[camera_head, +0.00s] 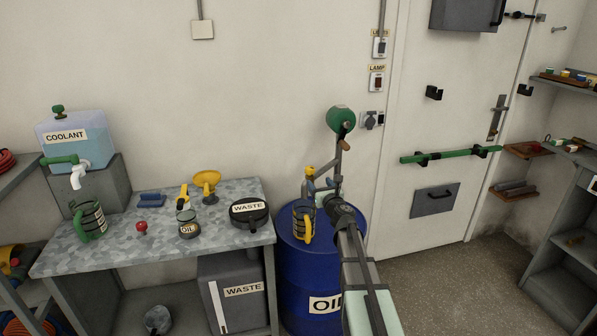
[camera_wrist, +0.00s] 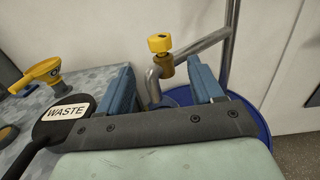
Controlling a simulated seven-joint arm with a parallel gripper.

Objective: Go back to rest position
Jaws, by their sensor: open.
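My gripper (camera_head: 321,185) is at the end of my arm, above the blue oil drum (camera_head: 290,275). In the wrist view its two blue fingers (camera_wrist: 163,80) stand wide apart with nothing held between them. Beyond the fingers, a metal spout (camera_wrist: 153,88) with a yellow tap (camera_wrist: 160,44) shows in the gap. The tap's yellow part (camera_head: 310,171) is close beside the fingers in the head view. I cannot tell whether they touch. My forearm hides part of the drum.
A hand pump with a green wheel (camera_head: 341,120) rises behind. Floor at right is clear.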

